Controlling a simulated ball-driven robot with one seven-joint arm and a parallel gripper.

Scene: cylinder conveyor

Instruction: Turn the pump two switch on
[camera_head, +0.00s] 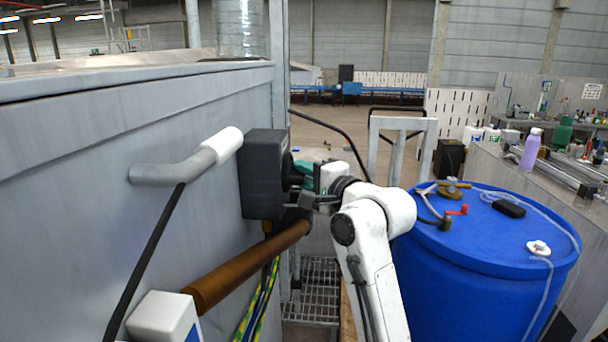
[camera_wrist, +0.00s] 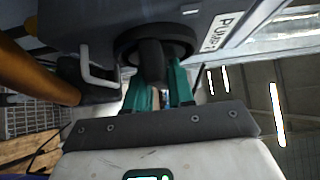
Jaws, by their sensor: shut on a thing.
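A dark grey switch box (camera_head: 262,175) is mounted at the end of the large metal tank wall. In the wrist view the box (camera_wrist: 90,22) carries a partly visible white label (camera_wrist: 222,32) beginning "PUM"; the rest is cut off. A black rotary knob (camera_wrist: 152,62) stands out from the face of the box. My gripper (camera_head: 302,174) is at the box's right face. In the wrist view the green fingers of my gripper (camera_wrist: 160,88) are on both sides of the knob, closed on it. The switch's on and off marks are not visible.
A brown pipe (camera_head: 245,268) runs below the box. A grey pipe with a white end (camera_head: 190,160) sticks out of the tank wall (camera_head: 80,230). A blue barrel (camera_head: 480,270) stands right of my arm. A workbench (camera_head: 540,185) with bottles is further right. Open floor shows behind.

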